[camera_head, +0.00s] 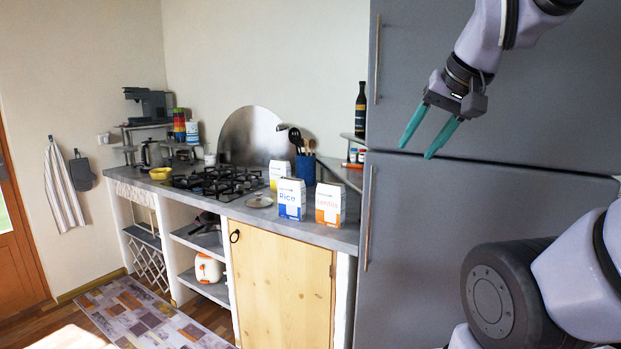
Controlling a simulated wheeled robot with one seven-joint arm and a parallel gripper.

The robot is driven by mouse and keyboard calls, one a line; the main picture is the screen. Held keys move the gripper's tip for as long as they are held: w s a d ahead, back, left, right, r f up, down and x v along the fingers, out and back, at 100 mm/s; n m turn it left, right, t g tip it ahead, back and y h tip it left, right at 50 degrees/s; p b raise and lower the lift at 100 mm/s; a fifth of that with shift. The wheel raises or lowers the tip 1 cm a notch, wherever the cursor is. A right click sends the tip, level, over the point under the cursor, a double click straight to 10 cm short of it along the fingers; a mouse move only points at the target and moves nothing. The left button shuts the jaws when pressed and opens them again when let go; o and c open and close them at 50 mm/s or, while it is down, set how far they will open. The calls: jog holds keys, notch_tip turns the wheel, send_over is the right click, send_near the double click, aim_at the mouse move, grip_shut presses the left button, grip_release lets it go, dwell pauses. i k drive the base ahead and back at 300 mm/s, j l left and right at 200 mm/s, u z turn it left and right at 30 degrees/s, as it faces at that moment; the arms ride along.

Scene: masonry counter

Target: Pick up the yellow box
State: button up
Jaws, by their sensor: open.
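The yellow box (279,168) is a white and yellow carton standing on the grey counter (335,236), just right of the gas hob. The blue and white Rice box (291,199) stands in front of it and hides part of its lower right. My gripper (415,152) is open and empty, with two green fingers pointing down and left. In the picture it is in front of the grey fridge, high and well to the right of the yellow box.
An orange and white Lentils box (329,205) stands right of the Rice box. A blue utensil holder (305,168) stands behind them. The gas hob (217,182) is to the left, with a small lid (259,201) nearby. The tall grey fridge (420,220) bounds the counter's right.

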aim_at(278, 168)
jog(key=i+j+z, duration=0.1)
jog(key=z, duration=0.3)
jog(key=i+j+z, duration=0.1)
jog(key=j+z, duration=0.15)
jog(key=z, duration=0.15)
jog(key=j+z, duration=0.2)
jog(key=z, duration=0.25)
jog(key=i+j, duration=0.1)
jog(key=j, duration=0.5)
jog(key=i+j, duration=0.1)
jog(key=j, duration=0.45)
jog(key=i+j, duration=0.15)
jog(key=j, duration=0.45)
jog(key=i+j, duration=0.1)
jog(key=j, duration=0.45)
jog(key=i+j, duration=0.1)
jog(key=j, duration=0.5)
jog(key=i+j, duration=0.1)
jog(key=j, duration=0.45)
jog(key=i+j, duration=0.1)
jog(key=j, duration=0.5)
jog(key=i+j, duration=0.15)
jog(key=j, duration=0.45)
